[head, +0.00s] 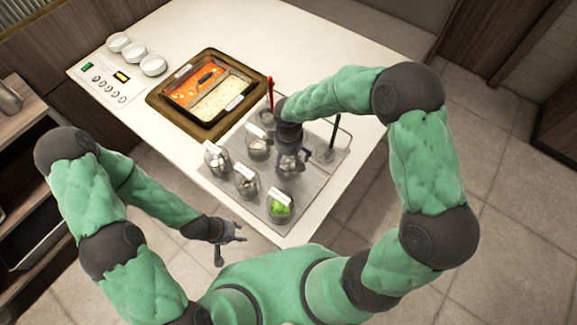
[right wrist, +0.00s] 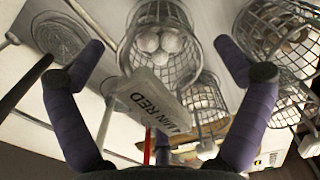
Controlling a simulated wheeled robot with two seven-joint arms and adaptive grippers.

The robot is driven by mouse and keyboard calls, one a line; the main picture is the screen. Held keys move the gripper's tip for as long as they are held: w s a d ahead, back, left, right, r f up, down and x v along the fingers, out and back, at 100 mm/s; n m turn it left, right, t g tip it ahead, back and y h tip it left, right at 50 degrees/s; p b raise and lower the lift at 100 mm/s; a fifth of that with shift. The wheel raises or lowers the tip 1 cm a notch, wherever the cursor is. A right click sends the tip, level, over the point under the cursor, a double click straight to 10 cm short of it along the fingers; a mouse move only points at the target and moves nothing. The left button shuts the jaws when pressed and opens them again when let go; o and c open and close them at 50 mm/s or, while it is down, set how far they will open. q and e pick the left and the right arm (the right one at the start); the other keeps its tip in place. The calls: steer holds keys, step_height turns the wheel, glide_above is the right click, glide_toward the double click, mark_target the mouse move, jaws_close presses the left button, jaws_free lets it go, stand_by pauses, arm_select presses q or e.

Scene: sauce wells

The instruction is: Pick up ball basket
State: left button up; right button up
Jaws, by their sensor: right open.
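The ball basket (right wrist: 172,62) is a wire basket holding several white balls, with a white label plate in front. In the right wrist view it lies between the two spread fingers of my right gripper (right wrist: 160,58), which is open. In the head view, my right gripper (head: 291,158) is over this basket and partly hides it on the grey tray (head: 234,199). I cannot tell whether the fingers touch it. My left gripper (head: 231,244) looks open and empty, off the table's front edge.
Other wire baskets stand close by, including one with green contents (head: 279,207) and one at the left (head: 216,158). A framed pan (head: 182,120) with red and cream sauces sits behind. A control panel (head: 104,84) is at the far left.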

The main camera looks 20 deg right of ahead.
steer(key=shift+s, duration=0.1)
steer(key=c, duration=1.7)
jaws_close()
steer(key=shift+s+f, duration=0.15)
steer(key=shift+s, duration=0.1)
steer(key=r+p, duration=0.1)
steer(key=r, duration=0.6)
steer(key=r+p, duration=0.1)
steer(key=r, duration=0.2)
steer(key=shift+w+r+p, duration=0.2)
steer(key=shift+w+p, duration=0.15)
steer(key=shift+w, duration=0.05)
